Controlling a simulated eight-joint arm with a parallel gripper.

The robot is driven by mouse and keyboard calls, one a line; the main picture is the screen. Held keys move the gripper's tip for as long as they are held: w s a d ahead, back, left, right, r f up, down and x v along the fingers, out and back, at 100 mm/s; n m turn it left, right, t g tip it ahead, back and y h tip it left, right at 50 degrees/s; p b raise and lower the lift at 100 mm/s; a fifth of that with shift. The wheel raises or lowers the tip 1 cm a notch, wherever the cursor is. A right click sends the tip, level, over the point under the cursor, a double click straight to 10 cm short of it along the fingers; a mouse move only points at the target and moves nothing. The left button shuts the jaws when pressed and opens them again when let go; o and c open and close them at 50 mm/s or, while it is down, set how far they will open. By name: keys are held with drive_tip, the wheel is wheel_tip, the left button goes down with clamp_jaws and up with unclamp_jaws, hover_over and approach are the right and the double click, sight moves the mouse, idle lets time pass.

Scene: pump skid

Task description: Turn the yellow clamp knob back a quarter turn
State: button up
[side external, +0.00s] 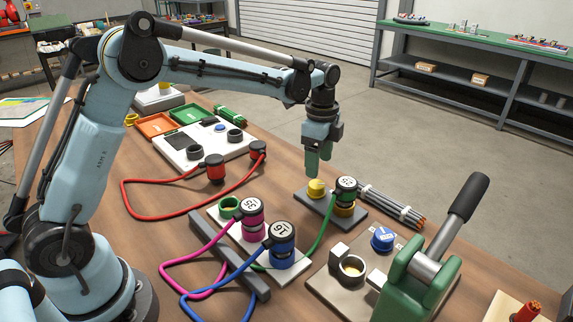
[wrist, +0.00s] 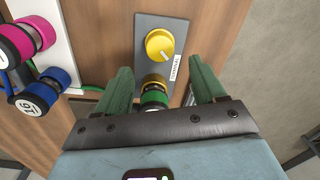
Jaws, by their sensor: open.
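The yellow clamp knob (wrist: 160,44) sits on a grey plate (wrist: 179,28) with a small white label beside it. A pale pointer mark on the knob slants in the wrist view. In the side external view the knob (side external: 316,188) stands just below my gripper (side external: 318,162). My gripper's green fingers (wrist: 160,85) are spread apart and empty, with the tips short of the knob in the wrist view. A green-banded black plug (side external: 346,188) stands in a yellow socket (side external: 344,208) on the same plate, and it shows between my fingers in the wrist view (wrist: 154,100).
Magenta (side external: 252,218) and blue (side external: 281,246) plugs stand on a white block, with cables trailing over the table. A bundle of grey rods (side external: 392,206) lies right of the plate. A green lever device (side external: 425,270) stands at the front right.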

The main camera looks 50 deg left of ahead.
sight(318, 184)
wheel_tip(318, 184, down, 7)
drive_tip(key=shift+w+r, duration=0.1)
idle(0.3)
drive_tip(key=c, duration=1.1)
